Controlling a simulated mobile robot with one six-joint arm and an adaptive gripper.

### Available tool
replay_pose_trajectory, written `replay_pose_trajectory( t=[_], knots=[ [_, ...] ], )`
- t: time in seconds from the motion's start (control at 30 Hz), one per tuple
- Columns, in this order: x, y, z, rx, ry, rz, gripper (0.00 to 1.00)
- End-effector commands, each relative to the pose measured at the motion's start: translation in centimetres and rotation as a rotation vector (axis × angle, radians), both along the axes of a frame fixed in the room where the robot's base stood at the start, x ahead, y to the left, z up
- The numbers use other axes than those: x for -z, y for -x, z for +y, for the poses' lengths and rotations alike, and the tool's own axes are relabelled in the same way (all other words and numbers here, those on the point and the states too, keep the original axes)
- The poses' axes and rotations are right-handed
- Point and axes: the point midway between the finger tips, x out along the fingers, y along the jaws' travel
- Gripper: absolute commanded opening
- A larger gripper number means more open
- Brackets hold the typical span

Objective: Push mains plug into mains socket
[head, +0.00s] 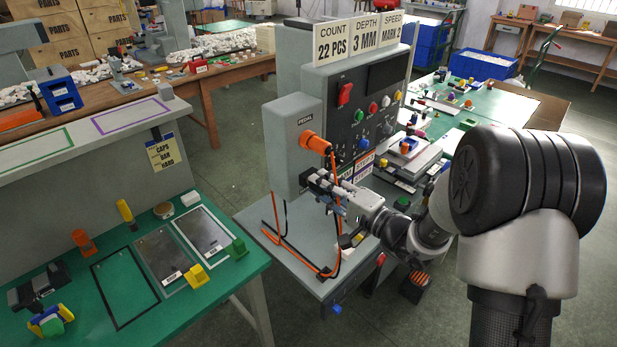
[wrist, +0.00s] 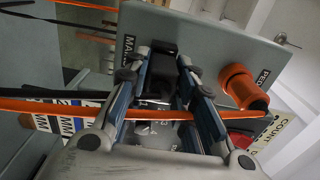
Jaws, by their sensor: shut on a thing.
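The black mains plug (wrist: 162,72) is between my gripper's fingers in the wrist view, close to the grey side panel. A partly covered label starting "MA" (wrist: 130,48) is on the panel beside it. My gripper (wrist: 164,66) is shut on the plug. In the head view my gripper (head: 318,184) is at the grey machine's side box (head: 300,115), below the orange plug. The mains socket is hidden behind the plug and fingers. I cannot tell whether plug and socket touch.
An orange plug (wrist: 240,86) sits in the panel by the PEDAL label, just right of my fingers; it also shows in the head view (head: 314,142). Its orange cable (wrist: 55,107) runs across my fingers. The machine's front panel (head: 365,105) carries switches and knobs.

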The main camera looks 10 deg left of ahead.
Motion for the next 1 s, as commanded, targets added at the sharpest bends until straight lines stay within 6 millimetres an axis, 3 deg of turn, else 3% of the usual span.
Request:
replay_pose_trajectory(
  t=[0.2,0.23,0.57,1.0],
  knots=[
    [-0.02,-0.27,0.41,-0.001,-0.001,-0.001,0.0],
    [-0.02,-0.29,0.43,-0.001,-0.001,-0.001,0.25],
    [-0.01,-0.27,0.37,0.0,0.0,0.0,0.47],
    [0.02,-0.26,0.36,0.0,0.0,0.001,0.48]
  ],
)
